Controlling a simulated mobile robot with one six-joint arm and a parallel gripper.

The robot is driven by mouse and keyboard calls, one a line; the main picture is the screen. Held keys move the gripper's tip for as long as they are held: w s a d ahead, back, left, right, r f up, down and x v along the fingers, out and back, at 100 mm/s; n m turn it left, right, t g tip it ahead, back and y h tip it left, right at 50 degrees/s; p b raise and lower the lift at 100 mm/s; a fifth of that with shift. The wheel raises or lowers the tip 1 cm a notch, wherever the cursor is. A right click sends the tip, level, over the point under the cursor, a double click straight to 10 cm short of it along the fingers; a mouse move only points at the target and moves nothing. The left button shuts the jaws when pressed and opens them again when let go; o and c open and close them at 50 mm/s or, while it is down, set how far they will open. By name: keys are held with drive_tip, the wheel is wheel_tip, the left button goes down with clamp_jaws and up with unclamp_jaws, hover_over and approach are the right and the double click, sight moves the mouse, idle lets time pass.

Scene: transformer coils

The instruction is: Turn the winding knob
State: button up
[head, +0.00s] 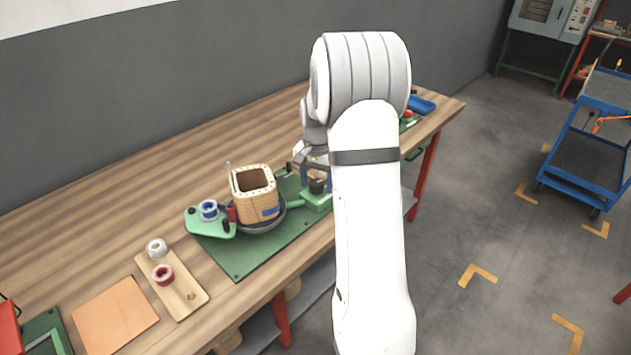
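The winding machine stands on a green mat (240,262) on the wooden bench. A tan square coil former (257,207) sits on its dark round turntable (268,225). A dark knob (317,187) stands on a green block (318,202) at the right end of the machine. My arm hides part of the area to the right of the knob.
A blue wire spool (208,209) sits on a green arm left of the former. A wooden board (184,296) holds a white spool (157,248) and a red spool (163,274). An orange-tan sheet (115,314) lies front left. A blue cart (590,160) stands on the floor at right.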

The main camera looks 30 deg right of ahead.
sight(317, 183)
wheel_tip(317, 183, up, 8)
drive_tip(key=shift+f, duration=0.25)
drive_tip(key=shift+r, duration=0.15)
idle(0.3)
